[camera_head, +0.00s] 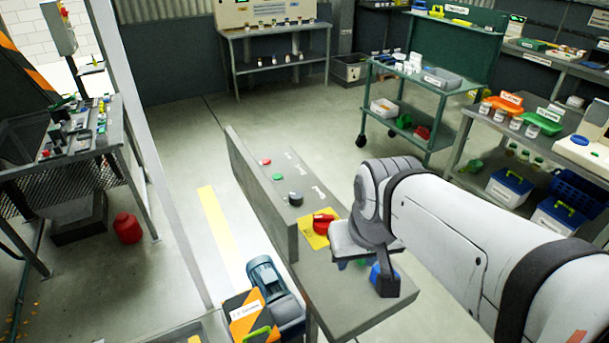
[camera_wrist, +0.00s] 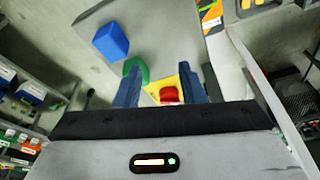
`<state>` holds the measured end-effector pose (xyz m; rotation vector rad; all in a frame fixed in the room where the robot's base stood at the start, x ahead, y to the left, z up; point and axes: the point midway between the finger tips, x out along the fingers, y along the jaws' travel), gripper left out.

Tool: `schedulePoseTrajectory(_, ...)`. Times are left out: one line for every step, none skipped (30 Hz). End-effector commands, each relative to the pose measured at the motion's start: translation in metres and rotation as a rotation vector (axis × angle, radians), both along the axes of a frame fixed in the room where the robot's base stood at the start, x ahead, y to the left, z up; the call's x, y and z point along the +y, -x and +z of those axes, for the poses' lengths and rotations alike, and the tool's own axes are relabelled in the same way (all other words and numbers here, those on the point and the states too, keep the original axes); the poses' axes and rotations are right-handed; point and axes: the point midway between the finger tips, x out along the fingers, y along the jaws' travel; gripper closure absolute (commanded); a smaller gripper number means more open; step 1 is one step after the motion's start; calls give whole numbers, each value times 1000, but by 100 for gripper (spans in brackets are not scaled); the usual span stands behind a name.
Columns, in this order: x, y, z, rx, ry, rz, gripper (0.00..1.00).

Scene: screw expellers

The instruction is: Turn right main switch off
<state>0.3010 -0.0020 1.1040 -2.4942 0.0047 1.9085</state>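A red rotary switch (camera_head: 322,222) on a yellow plate (camera_head: 312,239) sits on the grey console (camera_head: 335,297), just left of my gripper (camera_head: 364,275) in the head view. In the wrist view the red switch (camera_wrist: 169,95) and its yellow plate (camera_wrist: 183,80) show between the two dark blue fingers of my gripper (camera_wrist: 170,72). The fingers are spread open with nothing held. I cannot tell whether they touch the switch. The switch's handle position is too small to read.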

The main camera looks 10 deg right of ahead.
Motion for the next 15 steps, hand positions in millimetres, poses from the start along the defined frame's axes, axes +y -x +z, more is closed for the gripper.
schedulePoseTrajectory(0,0,0,0,0,0,62)
schedulePoseTrajectory(0,0,0,0,0,-1,60)
schedulePoseTrajectory(0,-1,1,2,-1,-4,56)
schedulePoseTrajectory(0,-3,2,4,-2,-8,54)
schedulePoseTrajectory(0,-6,3,8,-3,-15,51)
schedulePoseTrajectory(0,-10,5,16,-5,-28,48)
schedulePoseTrajectory(0,-15,6,24,-8,-42,46)
schedulePoseTrajectory(2,-21,9,32,-11,-51,43)
schedulePoseTrajectory(3,-31,11,47,-16,-77,40)
schedulePoseTrajectory(3,-39,13,59,-19,-102,37)
schedulePoseTrajectory(3,-48,15,72,-23,-131,35)
schedulePoseTrajectory(3,-62,16,91,-27,-171,32)
schedulePoseTrajectory(3,-72,17,106,-30,-202,31)
schedulePoseTrajectory(3,-83,16,120,-32,-236,31)
schedulePoseTrajectory(3,-98,16,138,-35,-280,31)
